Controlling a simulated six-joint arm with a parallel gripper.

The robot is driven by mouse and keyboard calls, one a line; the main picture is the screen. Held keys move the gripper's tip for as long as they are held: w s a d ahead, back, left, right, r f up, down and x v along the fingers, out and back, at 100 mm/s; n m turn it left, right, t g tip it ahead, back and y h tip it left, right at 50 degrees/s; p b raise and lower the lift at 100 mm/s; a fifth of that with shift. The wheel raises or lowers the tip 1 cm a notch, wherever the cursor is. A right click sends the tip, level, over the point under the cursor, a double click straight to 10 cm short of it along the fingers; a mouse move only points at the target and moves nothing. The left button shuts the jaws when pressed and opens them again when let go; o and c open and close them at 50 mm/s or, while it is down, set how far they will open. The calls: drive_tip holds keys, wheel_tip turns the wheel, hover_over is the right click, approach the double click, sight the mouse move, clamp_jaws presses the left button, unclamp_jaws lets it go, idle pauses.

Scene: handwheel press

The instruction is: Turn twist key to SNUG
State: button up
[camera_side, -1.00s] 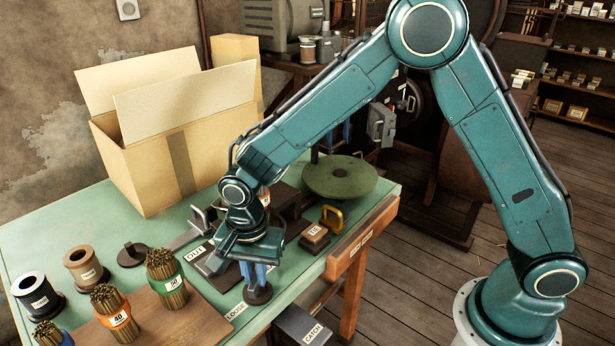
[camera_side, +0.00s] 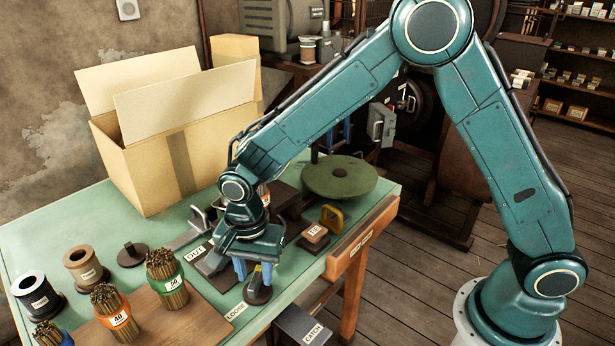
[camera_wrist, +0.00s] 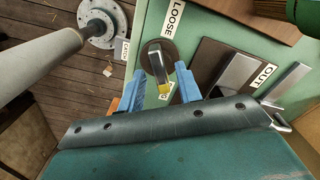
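The twist key (camera_side: 257,284) stands on a round dark base at the bench's front edge. In the wrist view its grey bar (camera_wrist: 157,66) has a yellow end pointing toward my gripper and away from the LOOSE label (camera_wrist: 174,17). Past the yellow end a small white label (camera_wrist: 163,96) is partly hidden; I cannot read it. My gripper (camera_wrist: 162,82) is open, its two blue fingers apart on either side of the key's yellow end, with gaps visible. In the side view my gripper (camera_side: 254,274) is just above the key.
A yellow handle (camera_side: 332,217), a green round disc (camera_side: 340,178), a cardboard box (camera_side: 150,165) and bundles of rods (camera_side: 168,280) are on the bench. A CATCH tray (camera_side: 303,325) hangs below.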

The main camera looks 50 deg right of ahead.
sight(255, 277)
wheel_tip(255, 277, up, 13)
idle(0.6)
drive_tip(key=shift+r, duration=0.1)
drive_tip(key=s+d+r+n+t, duration=0.1)
drive_tip(key=s+d+r+n, duration=0.2)
drive_tip(key=s+d+r, duration=0.3)
drive_tip(key=s+d+r+n+t, duration=0.2)
drive_tip(key=s+d+r+n, duration=0.15)
drive_tip(key=d, duration=0.35)
drive_tip(key=s+d+n+t, duration=0.1)
drive_tip(key=s+d+n, duration=0.1)
drive_tip(key=s, duration=0.4)
drive_tip(key=s+d+f+n+t, duration=0.1)
drive_tip(key=s+d+n, duration=0.2)
drive_tip(key=s+d, duration=0.2)
drive_tip(key=shift+s+d+t, duration=0.25)
drive_tip(key=shift+s+t, duration=0.05)
drive_tip(key=shift+s, duration=0.45)
drive_tip(key=shift+w+n, duration=0.1)
drive_tip(key=shift+n, duration=0.15)
